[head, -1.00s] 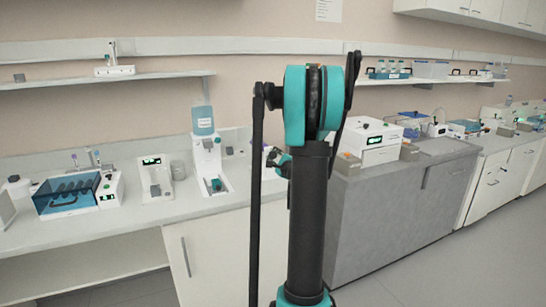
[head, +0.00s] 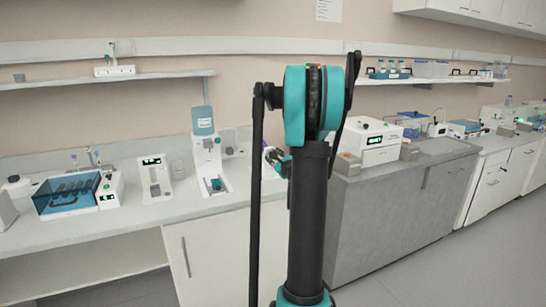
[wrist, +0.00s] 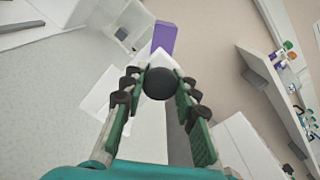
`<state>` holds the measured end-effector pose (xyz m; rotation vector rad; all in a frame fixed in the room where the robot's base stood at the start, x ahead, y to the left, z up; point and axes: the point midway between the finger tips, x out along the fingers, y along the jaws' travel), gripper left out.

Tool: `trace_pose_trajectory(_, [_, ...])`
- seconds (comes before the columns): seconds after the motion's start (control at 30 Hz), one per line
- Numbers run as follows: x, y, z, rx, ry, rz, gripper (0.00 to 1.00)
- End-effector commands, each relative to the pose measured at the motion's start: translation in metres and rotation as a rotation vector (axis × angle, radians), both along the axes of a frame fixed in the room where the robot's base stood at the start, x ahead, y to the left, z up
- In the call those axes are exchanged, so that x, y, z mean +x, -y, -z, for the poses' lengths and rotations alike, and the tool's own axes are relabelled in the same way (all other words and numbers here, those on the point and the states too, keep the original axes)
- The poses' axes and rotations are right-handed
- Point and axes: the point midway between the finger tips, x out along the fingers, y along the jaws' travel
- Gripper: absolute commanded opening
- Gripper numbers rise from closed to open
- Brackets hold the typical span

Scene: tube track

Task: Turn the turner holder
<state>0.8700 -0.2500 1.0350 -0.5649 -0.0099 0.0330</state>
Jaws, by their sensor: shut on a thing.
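In the wrist view a round black knob (wrist: 159,83) sits between the fingertips of my gripper (wrist: 160,82). The fingers are shut on it from both sides. Behind the knob is a white body with a purple block (wrist: 164,38); the knob seems to belong to this device, which I take to be the turner holder. In the head view my gripper (head: 276,158) is at the bench, left of my dark arm column, which hides much of it. Only a small white and purple part of the device shows there.
A white box instrument (head: 378,140) stands right of my arm.

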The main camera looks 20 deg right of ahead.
Motion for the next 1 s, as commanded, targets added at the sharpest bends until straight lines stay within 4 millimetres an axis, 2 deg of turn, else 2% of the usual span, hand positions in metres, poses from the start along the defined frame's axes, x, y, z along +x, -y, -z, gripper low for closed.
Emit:
trace_pose_trajectory(0.77, [-0.0007, 0.0003, 0.0006, 0.055, -0.003, 0.001, 0.00])
trace_pose_trajectory(0.8, [-0.0007, 0.0002, 0.0007, 0.055, -0.003, 0.001, 0.29])
trace_pose_trajectory(0.97, [-0.0005, 0.0002, 0.0005, 0.055, -0.003, 0.001, 0.49])
trace_pose_trajectory(1.0, [-0.0004, 0.0001, 0.0004, 0.055, -0.003, 0.001, 0.51])
